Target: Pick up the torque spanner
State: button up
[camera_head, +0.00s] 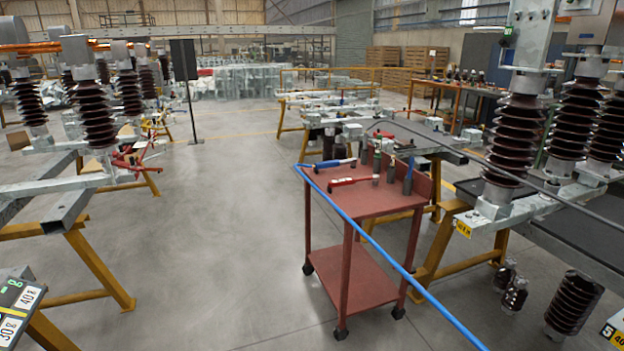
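A red two-shelf trolley (328,202) on castors stands right of centre. On its top lie two long-handled tools side by side: one with a blue handle and pale shaft (334,164), and a red one (350,182) nearer the front. Both look like torque spanners; I cannot tell which one the task names. Several dark upright socket-like pieces (408,178) stand behind and right of them, at the back of the top. My gripper is not in view.
A blue rod or hose (390,259) runs from the trolley's left corner to the bottom right. Insulators on yellow-legged frames stand at left (95,125) and right (515,130). A black panel on a stand (184,60) is behind. The floor (215,230) left of the trolley is clear.

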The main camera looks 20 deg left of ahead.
aim_at(376, 178)
jog(key=i+u, duration=0.3)
jog(key=i, duration=0.35)
jog(key=i+l+u, duration=0.15)
jog(key=i+u, duration=0.2)
jog(key=i, duration=0.3)
